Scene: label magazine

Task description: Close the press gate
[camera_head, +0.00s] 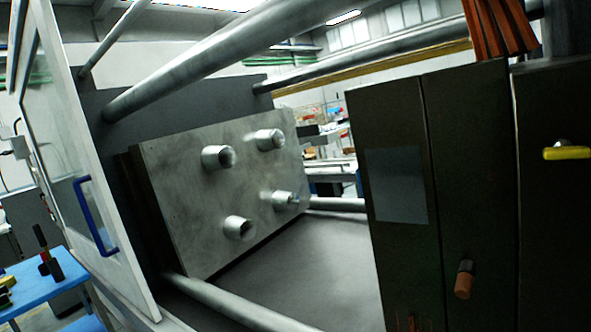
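The press gate (78,150) is at the left of the view. It has a white frame and a clear pane, and it seems to stand open, since the press interior shows uncovered to its right. A blue handle (95,216) is fixed upright on the lower part of the gate. Inside the press is a grey metal mould plate (190,190) with several round cylinders on its face. My gripper does not show in this view, so its distance from the handle cannot be told.
Thick metal bars (215,62) cross the opening. A dark block (399,186) with a light panel fills the right, with a yellow bar (566,153) beyond. A blue table (42,284) with small dark and red items stands low left.

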